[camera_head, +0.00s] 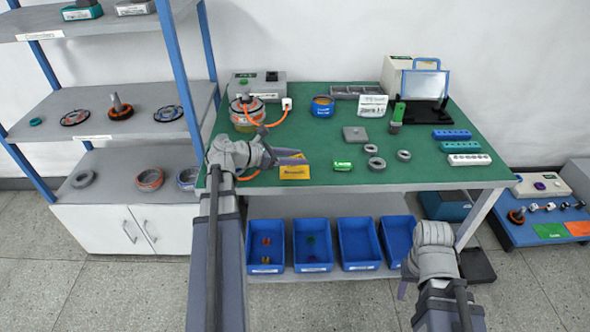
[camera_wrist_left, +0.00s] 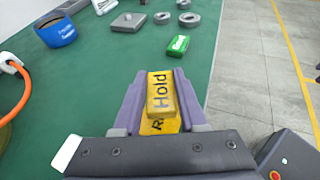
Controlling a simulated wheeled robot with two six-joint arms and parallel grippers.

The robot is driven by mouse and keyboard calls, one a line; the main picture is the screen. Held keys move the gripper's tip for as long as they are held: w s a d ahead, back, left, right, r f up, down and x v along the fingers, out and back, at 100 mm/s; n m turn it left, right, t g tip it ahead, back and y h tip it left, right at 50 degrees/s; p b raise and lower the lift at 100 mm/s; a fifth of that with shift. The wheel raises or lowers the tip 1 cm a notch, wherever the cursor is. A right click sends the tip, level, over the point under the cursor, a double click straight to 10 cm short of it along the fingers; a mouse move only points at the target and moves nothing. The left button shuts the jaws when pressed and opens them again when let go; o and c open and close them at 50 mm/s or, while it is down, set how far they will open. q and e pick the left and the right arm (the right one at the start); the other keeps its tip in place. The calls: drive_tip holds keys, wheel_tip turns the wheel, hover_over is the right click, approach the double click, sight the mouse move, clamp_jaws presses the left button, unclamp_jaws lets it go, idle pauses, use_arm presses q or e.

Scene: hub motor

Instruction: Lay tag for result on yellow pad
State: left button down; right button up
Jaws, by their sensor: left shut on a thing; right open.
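The yellow tag marked "Hold" (camera_wrist_left: 160,93) is between the fingers of my left gripper (camera_head: 290,158), which is shut on it; the left wrist view also shows this gripper (camera_wrist_left: 160,105). A yellow pad with dark lettering (camera_head: 294,173) lies near the table's front edge, beside and below the left fingertips. In the left wrist view the yellow pad (camera_wrist_left: 158,127) shows partly under the tag. Whether the tag touches the pad I cannot tell. A green tag (camera_head: 343,166) lies right of the pad. My right gripper (camera_head: 403,284) is open, low in front of the table.
The green table (camera_head: 230,174) holds a blue pot (camera_head: 322,106), grey rings (camera_head: 376,164), a grey block (camera_head: 355,134), and a motor with orange cables (camera_head: 247,112) behind my left arm. Blue bins (camera_head: 357,243) stand on the shelf below. Socket strips (camera_head: 452,134) lie at the right.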

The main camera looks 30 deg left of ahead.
sight(295, 172)
use_arm(q)
drive_tip(key=shift+f+b, duration=1.6)
drive_tip(key=shift+f, duration=0.2)
drive_tip(key=shift+f, duration=0.25)
drive_tip(key=shift+c, duration=2.3)
unclamp_jaws()
drive_tip(key=shift+r, duration=0.1)
